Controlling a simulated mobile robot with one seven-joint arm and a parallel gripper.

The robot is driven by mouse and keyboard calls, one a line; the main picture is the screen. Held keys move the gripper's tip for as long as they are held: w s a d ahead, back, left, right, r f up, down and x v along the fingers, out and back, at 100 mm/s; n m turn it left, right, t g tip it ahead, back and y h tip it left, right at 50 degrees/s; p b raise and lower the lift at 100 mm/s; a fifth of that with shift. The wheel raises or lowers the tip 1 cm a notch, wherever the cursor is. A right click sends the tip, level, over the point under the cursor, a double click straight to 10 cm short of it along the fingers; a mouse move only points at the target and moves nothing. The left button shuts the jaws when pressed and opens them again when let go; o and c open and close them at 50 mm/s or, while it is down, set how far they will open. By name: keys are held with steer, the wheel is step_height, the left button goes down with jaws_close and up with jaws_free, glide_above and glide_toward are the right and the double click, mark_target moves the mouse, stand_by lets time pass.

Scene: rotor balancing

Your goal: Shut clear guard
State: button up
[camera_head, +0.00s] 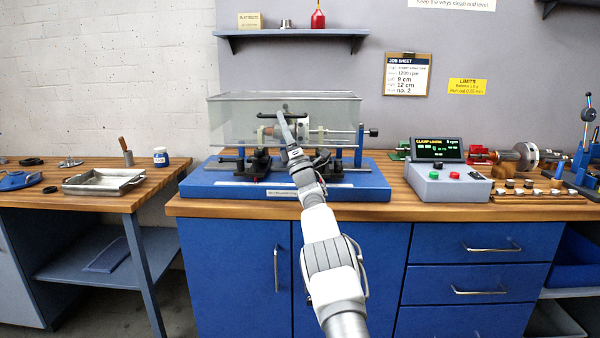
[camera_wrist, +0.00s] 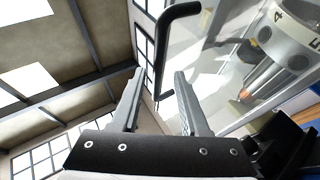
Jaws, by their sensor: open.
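The clear guard (camera_head: 345,108) is a see-through box over the blue balancing machine (camera_head: 230,190) on the bench. Its lower edge looks to be around the height of the shaft; I cannot tell whether it rests on the base. A black bar handle (camera_head: 270,115) is on its front, and it also shows in the wrist view (camera_wrist: 172,45). My gripper (camera_head: 284,112) is at the handle. In the wrist view my gripper (camera_wrist: 159,74) is open, with the handle's lower part between its fingertips, not clamped. A rotor part (camera_wrist: 290,40) shows behind the clear panel.
A control box (camera_head: 446,184) with a lit display, a red and a green button stands right of the machine. Rotor parts (camera_head: 520,156) lie further right. A metal tray (camera_head: 103,182) is on the left table. A shelf (camera_head: 290,34) hangs above the guard.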

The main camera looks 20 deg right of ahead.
steer(key=v, duration=1.5)
steer(key=shift+s+f+p, duration=0.25)
steer(key=shift+s+p, duration=0.05)
steer(key=shift+s, duration=0.05)
step_height(320, 180, up, 8)
steer(key=d+m+g+h, duration=0.1)
steer(key=m+g+h, duration=0.2)
steer(key=m+h, duration=0.7)
steer(key=s+a+r+m+g, duration=0.2)
steer(key=s+a+m+g, duration=0.1)
steer(key=s+m+g, duration=0.4)
steer(key=s+a+f+m+g+y, duration=0.1)
steer(key=s+a+f+m+g, duration=0.3)
steer(key=s, duration=1)
steer(key=s+a+f+m+g+y, duration=0.15)
steer(key=s+a+f+g, duration=0.4)
steer(key=s, duration=0.85)
steer(key=s+a+f+m+g+y, duration=0.15)
steer(key=s+a+f+m, duration=0.45)
steer(key=s, duration=0.8)
step_height(320, 180, up, 24)
steer(key=d+n+p, duration=0.1)
steer(key=n+p, duration=0.1)
steer(key=p, duration=2.2)
steer(key=shift+w+g+h, duration=0.3)
steer(key=shift+w+h, duration=0.1)
steer(key=shift+w, duration=0.05)
